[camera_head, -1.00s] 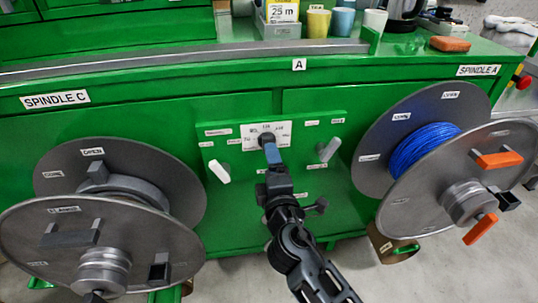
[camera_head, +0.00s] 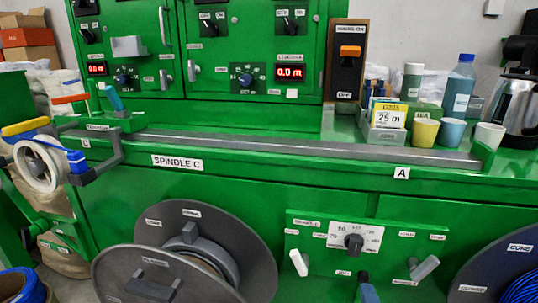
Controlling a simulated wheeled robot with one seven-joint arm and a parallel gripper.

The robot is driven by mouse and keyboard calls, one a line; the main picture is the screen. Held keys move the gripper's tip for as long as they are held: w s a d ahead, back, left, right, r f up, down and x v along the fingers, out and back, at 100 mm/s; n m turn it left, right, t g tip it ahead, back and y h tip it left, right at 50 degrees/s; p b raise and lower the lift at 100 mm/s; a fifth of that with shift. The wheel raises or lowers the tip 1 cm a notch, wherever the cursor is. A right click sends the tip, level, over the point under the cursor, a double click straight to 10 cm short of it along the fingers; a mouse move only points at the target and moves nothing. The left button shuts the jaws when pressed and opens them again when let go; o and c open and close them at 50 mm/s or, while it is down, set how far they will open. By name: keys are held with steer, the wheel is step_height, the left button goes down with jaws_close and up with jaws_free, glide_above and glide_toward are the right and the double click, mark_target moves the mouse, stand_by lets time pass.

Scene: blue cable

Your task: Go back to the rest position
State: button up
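The rest of my arm is out of the picture.
The spindle C reel (camera_head: 255,255) stands at lower left, and the spindle A reel (camera_head: 490,275) with blue cable is cut off at lower right. Cups (camera_head: 451,131), a bottle (camera_head: 459,85) and a kettle (camera_head: 522,105) stand on the bench. A small white spool (camera_head: 37,167) is at far left.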

steer(key=s+r+m+g+y+p, duration=0.2)
steer(key=s+m+y+p, duration=0.3)
steer(key=s, duration=1.8)
steer(key=s+d+r+m+h+p, duration=0.1)
steer(key=s+r+m+p, duration=0.2)
steer(key=s+r+m, duration=0.6)
steer(key=s+r, duration=0.5)
steer(key=r, duration=0.1)
steer(key=shift+s+d+r+p, duration=0.2)
steer(key=shift+d+p, duration=0.1)
steer(key=shift+d, duration=0.05)
